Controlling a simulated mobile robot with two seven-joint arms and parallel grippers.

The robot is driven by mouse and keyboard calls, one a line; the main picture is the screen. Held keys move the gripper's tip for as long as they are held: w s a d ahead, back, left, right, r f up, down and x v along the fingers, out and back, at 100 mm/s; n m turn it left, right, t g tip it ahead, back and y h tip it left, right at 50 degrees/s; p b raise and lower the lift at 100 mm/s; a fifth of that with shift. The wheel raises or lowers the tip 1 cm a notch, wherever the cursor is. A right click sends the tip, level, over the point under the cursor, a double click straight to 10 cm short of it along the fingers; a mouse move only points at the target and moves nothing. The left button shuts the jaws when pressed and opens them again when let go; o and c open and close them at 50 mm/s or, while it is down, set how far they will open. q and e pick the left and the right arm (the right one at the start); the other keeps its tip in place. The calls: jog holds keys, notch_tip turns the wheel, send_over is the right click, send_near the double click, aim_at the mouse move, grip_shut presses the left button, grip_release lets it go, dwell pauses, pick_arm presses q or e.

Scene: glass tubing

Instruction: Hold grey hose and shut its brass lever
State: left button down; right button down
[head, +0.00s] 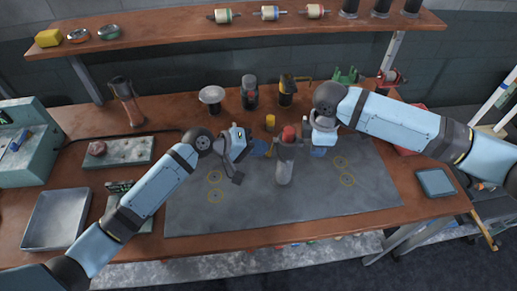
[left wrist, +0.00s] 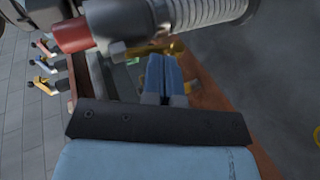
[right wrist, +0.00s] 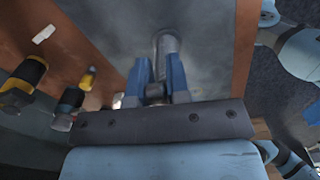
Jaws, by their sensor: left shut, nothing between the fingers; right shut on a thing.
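The grey hose (head: 284,168) stands roughly upright over the dark mat, with a red top end (head: 289,133). It fills the top of the left wrist view (left wrist: 205,14), with its red end (left wrist: 73,36) to the left. A brass lever (left wrist: 165,48) shows beside the hose's metal collar, near my left fingertips. My left gripper (head: 262,149) is shut and empty, just left of the hose; whether it touches the lever is unclear. My right gripper (head: 309,152) is shut on the hose from the right. In the right wrist view the hose (right wrist: 166,50) extends beyond the blue fingers.
The dark mat (head: 220,215) with yellow rings is mostly clear. Behind stand a white-topped stand (head: 211,97), a grey bottle (head: 249,92) and a dark brass-handled fitting (head: 286,92). A metal tray (head: 55,220) lies left, a blue pad (head: 435,183) right.

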pick_arm(q)
jog(key=shift+a+r, duration=0.1)
jog(key=shift+r, duration=0.05)
jog(key=w+f+v, duration=0.1)
jog(key=v, duration=1.2)
jog(key=shift+a+r, duration=0.15)
jog(key=shift+a, duration=0.5)
jog(key=c, duration=1.2)
grip_release()
jog(key=shift+c, duration=0.2)
jog(key=shift+o, duration=0.4)
jog(key=shift+w+f+m, duration=0.1)
jog(key=shift+f+m, duration=0.15)
jog(key=shift+m, duration=0.15)
notch_tip(320, 180, down, 6)
jog(key=w+d+m+g+h, duration=0.1)
jog(key=m+g+h, duration=0.15)
jog(key=m, duration=0.65)
jog(key=w+d+m+g+h, duration=0.1)
jog(key=w+m+g+h, duration=0.15)
jog(key=m, duration=0.75)
jog(key=d, duration=1.2)
jog(key=shift+s+r+t+h, duration=0.2)
jog(key=shift+s+t+h, duration=0.05)
jog(key=shift+t+h, duration=0.15)
